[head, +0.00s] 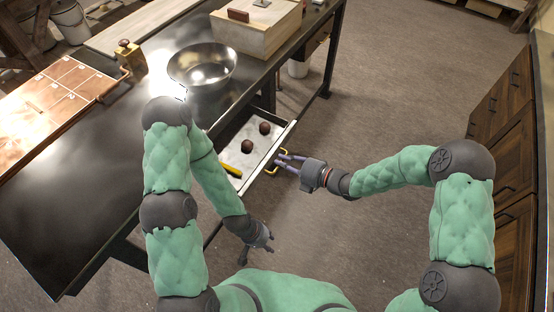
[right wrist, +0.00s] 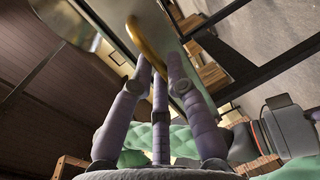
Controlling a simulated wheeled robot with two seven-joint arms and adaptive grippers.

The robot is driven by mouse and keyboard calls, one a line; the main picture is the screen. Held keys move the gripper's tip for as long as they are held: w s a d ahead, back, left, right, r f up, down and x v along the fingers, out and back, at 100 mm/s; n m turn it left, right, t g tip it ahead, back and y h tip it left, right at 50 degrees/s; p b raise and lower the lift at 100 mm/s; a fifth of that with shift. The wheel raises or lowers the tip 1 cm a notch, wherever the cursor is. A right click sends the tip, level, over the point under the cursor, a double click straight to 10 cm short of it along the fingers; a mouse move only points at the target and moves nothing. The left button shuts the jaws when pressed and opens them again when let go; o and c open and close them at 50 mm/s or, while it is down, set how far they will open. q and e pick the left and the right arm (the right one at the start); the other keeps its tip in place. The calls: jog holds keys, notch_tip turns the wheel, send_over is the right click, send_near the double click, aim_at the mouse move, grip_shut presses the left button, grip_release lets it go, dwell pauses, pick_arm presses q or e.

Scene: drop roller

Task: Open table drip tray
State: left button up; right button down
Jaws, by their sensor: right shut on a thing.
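The drip tray (head: 240,133) is a pale, shallow drawer pulled out from under the dark metal table (head: 110,150). Two dark round balls and a yellow-handled tool lie in it. A brass bar handle (head: 286,152) is on its front, and it also shows in the right wrist view (right wrist: 146,40). My right gripper (head: 281,160) is shut on this handle; its purple fingers (right wrist: 160,65) meet at the bar in the right wrist view. My left gripper (head: 262,248) hangs empty below the tray, with its fingers spread. My left arm hides part of the tray's near end.
On the table are a steel bowl (head: 202,66), a wooden box (head: 257,30), a brass weight-like object (head: 130,56) and a copper plate (head: 50,97). Wooden cabinets (head: 508,130) line the right side. Open floor (head: 390,90) lies between the table and cabinets.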

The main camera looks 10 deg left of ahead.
jog(key=shift+s+d+f, duration=0.1)
jog(key=shift+s+d, duration=0.25)
jog(key=shift+d, duration=0.5)
jog(key=c, duration=1.2)
grip_release()
jog(key=shift+d, duration=0.1)
jog(key=v, duration=1.1)
jog(key=shift+s+d, duration=0.15)
jog(key=shift+d, duration=0.2)
